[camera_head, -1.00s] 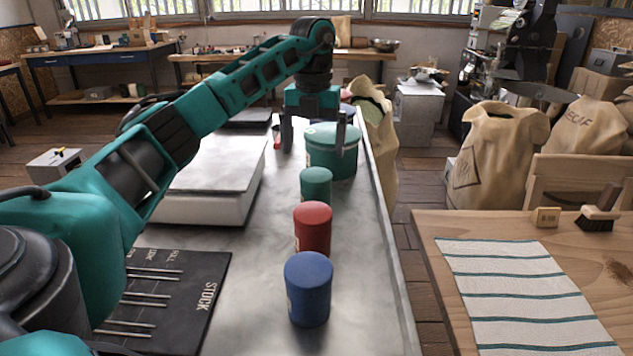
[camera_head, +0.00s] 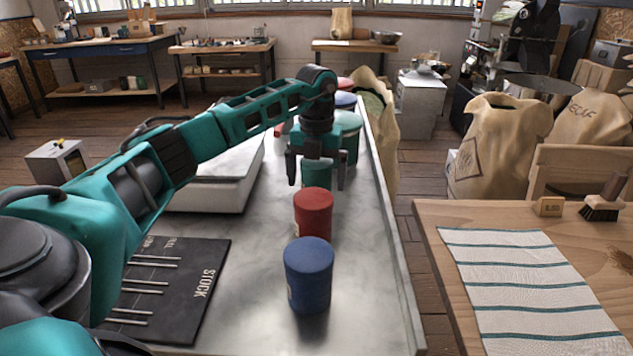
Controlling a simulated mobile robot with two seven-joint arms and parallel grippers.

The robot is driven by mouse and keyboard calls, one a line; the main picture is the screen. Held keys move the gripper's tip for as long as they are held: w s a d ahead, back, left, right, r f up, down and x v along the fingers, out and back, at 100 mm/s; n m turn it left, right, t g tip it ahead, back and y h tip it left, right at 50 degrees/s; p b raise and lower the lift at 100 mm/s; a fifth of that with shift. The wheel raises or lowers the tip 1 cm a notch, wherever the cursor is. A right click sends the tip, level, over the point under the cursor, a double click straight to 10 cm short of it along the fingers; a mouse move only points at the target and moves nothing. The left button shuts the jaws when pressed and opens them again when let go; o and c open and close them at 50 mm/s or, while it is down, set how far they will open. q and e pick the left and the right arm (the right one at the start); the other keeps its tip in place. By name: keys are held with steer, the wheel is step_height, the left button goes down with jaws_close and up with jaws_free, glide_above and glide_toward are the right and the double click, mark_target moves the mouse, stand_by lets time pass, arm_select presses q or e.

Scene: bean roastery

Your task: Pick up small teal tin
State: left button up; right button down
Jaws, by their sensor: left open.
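The small teal tin (camera_head: 316,173) stands on the metal counter behind the red tin, its top partly hidden by my left gripper. My left gripper (camera_head: 317,180) is open and points down, with one finger on each side of the small teal tin. I cannot tell whether the fingers touch it. A larger teal tin (camera_head: 350,133) stands behind, partly hidden by my gripper. My right gripper is not in view.
A red tin (camera_head: 314,215) and a blue tin (camera_head: 308,276) stand nearer in the row. A white flat-topped device (camera_head: 210,185) and a black stock board (camera_head: 185,290) lie to the left. The counter's raised right edge (camera_head: 392,240) runs alongside.

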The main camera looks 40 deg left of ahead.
arm_select(q)
steer(key=shift+f, duration=0.8)
steer(key=shift+r, duration=0.1)
steer(key=c, duration=1.2)
